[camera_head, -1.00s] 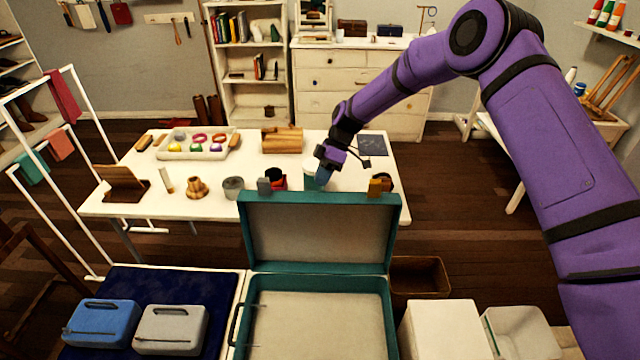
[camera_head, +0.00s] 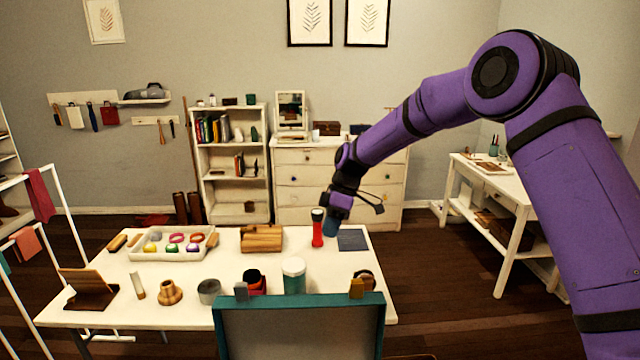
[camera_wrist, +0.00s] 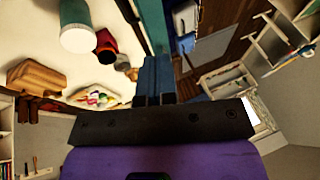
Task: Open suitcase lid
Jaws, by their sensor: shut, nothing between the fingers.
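The teal suitcase lid (camera_head: 300,335) stands raised at the bottom of the head view, its pale inner side facing me. The suitcase base is out of the head view now. My gripper (camera_head: 331,228) is beyond and above the lid, over the white table, apart from the lid. Its blue fingers (camera_wrist: 153,80) are together and empty in the wrist view. A teal strip beyond them there looks like the lid (camera_wrist: 153,25).
The white table (camera_head: 215,318) behind the lid carries a white-topped jar (camera_head: 293,276), a red bottle (camera_head: 318,230), a wooden block stack (camera_head: 262,239) and a tray (camera_head: 150,254). A dresser and bookshelf stand at the back wall. Dark floor right of the table is open.

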